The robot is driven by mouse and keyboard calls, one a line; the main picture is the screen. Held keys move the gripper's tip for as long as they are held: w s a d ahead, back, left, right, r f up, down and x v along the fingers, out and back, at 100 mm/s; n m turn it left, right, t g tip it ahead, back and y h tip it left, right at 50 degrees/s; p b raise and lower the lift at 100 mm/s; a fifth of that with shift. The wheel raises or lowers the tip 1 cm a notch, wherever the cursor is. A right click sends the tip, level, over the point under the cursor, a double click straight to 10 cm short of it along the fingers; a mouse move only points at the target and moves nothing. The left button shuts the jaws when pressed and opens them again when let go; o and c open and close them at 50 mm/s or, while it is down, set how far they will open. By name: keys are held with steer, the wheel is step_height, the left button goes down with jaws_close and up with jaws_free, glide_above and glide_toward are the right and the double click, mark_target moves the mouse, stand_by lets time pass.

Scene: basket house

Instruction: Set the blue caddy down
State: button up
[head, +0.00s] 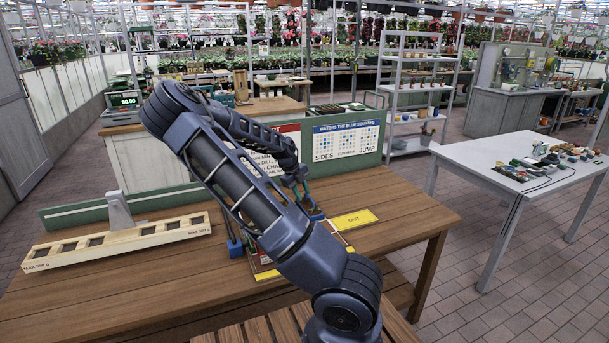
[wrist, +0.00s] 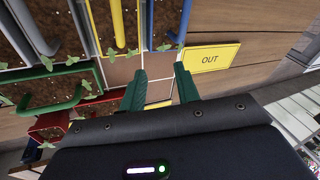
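My gripper (wrist: 160,77) shows in the wrist view with its two green fingers apart and nothing visible between them. A blue handle or bar (wrist: 182,22) is at the top of that view, beyond the fingertips and apart from them. In the head view, blue parts show on the table on both sides of my forearm, one at the left (head: 235,247) and one at the right (head: 316,214). My arm hides much of them, so I cannot tell which is the blue caddy.
Soil-filled trays with seedlings and a yellow handle (wrist: 118,25), a green handle (wrist: 50,112) and a red caddy (wrist: 50,125) crowd the left. A yellow OUT plate (head: 354,220) lies right. A wooden rack (head: 120,245) lies left on the brown table (head: 410,215).

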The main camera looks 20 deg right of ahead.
steer(key=s+a+r+n+t+y, duration=0.1)
steer(key=s+a+r+n, duration=0.3)
steer(key=s+r+n, duration=0.4)
steer(key=s+a+r+n+t+y, duration=0.1)
steer(key=s+a+r+n, duration=0.3)
steer(key=s+r+n, duration=0.5)
steer(key=s+a+r+n+t+y, duration=0.2)
steer(key=s+r+n, duration=0.7)
steer(key=s+n, duration=0.6)
steer(key=s+a+t, duration=0.1)
steer(key=a, duration=0.1)
steer(key=shift+s+a+r+n+t, duration=0.15)
steer(key=shift+s+a+n+t, duration=0.15)
steer(key=shift+n, duration=0.1)
